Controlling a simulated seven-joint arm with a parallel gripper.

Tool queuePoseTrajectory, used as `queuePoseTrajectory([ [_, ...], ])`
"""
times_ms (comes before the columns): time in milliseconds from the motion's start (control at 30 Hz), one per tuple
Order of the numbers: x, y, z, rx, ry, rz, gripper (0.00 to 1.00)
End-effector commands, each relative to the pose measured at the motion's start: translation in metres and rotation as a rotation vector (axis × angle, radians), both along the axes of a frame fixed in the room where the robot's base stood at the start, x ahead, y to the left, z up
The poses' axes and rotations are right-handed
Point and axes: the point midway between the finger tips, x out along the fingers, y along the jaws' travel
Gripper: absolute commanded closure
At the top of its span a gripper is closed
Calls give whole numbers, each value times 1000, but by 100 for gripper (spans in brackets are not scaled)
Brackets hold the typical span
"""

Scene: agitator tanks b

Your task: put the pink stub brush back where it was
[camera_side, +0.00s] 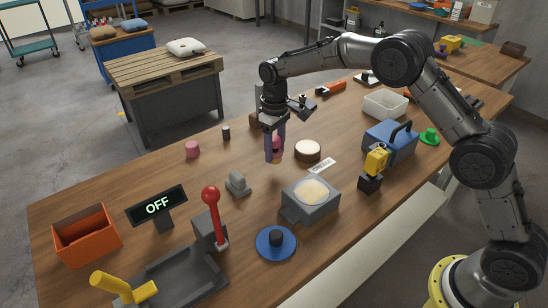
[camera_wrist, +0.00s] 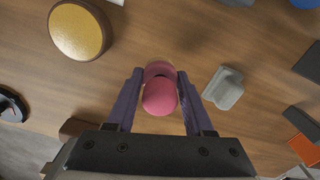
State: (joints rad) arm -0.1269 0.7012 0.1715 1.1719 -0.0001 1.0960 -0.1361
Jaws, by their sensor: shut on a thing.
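My gripper (camera_side: 274,157) points down over the middle of the table, its purple fingers shut on a pink, rounded thing, which I take to be the pink stub brush (camera_side: 276,143). In the wrist view the brush (camera_wrist: 159,98) sits between the two fingers (camera_wrist: 158,88), its rounded pink end towards the camera. Its lower end is partly hidden, and I cannot tell whether it touches the table. A separate short pink cylinder (camera_side: 192,149) stands on the table to the left of my gripper.
A round tan-topped disc (camera_side: 307,150) and a grey block (camera_side: 238,184) lie close to my gripper. A small dark cylinder (camera_side: 226,132) stands behind left. A red-knobbed lever (camera_side: 211,197), an OFF sign (camera_side: 157,207) and a grey box (camera_side: 311,201) stand nearer the front.

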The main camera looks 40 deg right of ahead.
Motion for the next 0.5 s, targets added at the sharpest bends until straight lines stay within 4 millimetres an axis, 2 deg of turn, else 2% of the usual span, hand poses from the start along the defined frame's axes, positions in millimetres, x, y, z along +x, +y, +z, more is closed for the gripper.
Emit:
queuePoseTrajectory([
  [267, 3, 0, -33, -1, 2, 0, 100],
  [500, 3, 0, -34, 0, 0, 0, 100],
])
